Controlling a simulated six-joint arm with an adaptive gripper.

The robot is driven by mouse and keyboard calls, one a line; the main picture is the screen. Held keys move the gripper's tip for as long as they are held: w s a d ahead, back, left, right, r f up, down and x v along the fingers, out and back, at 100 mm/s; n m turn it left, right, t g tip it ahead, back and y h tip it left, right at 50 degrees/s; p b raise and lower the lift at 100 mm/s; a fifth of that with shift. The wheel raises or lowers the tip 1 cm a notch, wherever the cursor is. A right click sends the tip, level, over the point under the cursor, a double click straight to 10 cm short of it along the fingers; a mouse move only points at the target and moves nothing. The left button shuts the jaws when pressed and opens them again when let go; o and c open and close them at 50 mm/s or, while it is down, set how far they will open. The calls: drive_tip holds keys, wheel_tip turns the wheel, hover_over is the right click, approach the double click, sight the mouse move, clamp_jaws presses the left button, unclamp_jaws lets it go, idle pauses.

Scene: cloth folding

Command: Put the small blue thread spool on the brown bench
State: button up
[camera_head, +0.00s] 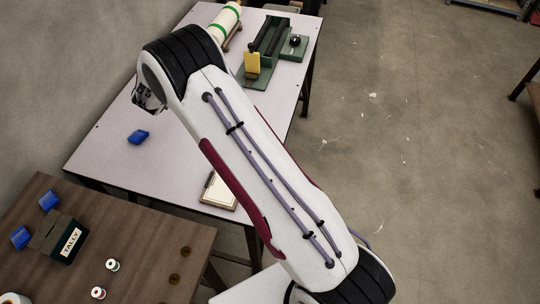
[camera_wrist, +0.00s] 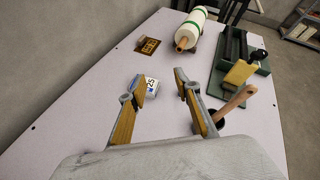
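No blue thread spool can be made out for certain. A small blue object (camera_head: 138,136) lies on the pale table, below my gripper (camera_head: 148,103) in the head view; its exact shape is too small to tell. In the wrist view my gripper (camera_wrist: 153,82) is open, with nothing seen held between its fingers. A small white-and-blue piece marked with a number (camera_wrist: 151,87) lies on the table beyond the left fingertip, partly hidden by it. The brown bench (camera_head: 145,235) is at the lower left of the head view. Two small pale spools, with red (camera_head: 98,293) and green (camera_head: 112,265) showing, stand on it.
The bench also carries a dark green TALLY box (camera_head: 60,240) and two blue pieces (camera_head: 48,200) (camera_head: 20,238). The pale table (camera_head: 110,165) holds a clipboard (camera_head: 218,190), a green-banded roll (camera_wrist: 190,28), a brown plaque (camera_wrist: 148,46) and a green tool (camera_wrist: 236,60) with a yellow block.

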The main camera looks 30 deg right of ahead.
drive_tip(key=s+a+r+n+y, duration=0.25)
drive_tip(key=r+n, duration=0.25)
drive_tip(key=r, duration=0.3)
drive_tip(key=s+a+r+n+y, duration=0.1)
drive_tip(key=s+r+n+y, duration=0.15)
drive_tip(key=r+n, duration=0.4)
drive_tip(key=s+a+r+n+g+y, duration=0.1)
drive_tip(key=s+r+n, duration=0.35)
drive_tip(key=s, duration=0.35)
drive_tip(key=s+r+n+y, duration=0.1)
drive_tip(key=s+r+n, duration=0.35)
drive_tip(key=s, duration=0.25)
drive_tip(key=s+d+f+n+g, duration=0.1)
drive_tip(key=s+n, duration=0.4)
drive_tip(key=s, duration=0.7)
drive_tip(key=s+d+f+n+g+h, duration=0.1)
drive_tip(key=s+d+n, duration=0.3)
drive_tip(key=s, duration=0.8)
drive_tip(key=s+d+f+n+g+h, duration=0.1)
drive_tip(key=s+d+f+n+g, duration=0.1)
drive_tip(key=s+n, duration=0.5)
drive_tip(key=s+d+g, duration=0.1)
drive_tip(key=s, duration=0.5)
drive_tip(key=shift+d+n, duration=0.2)
drive_tip(key=shift+n, duration=0.15)
drive_tip(key=shift+o, duration=0.6)
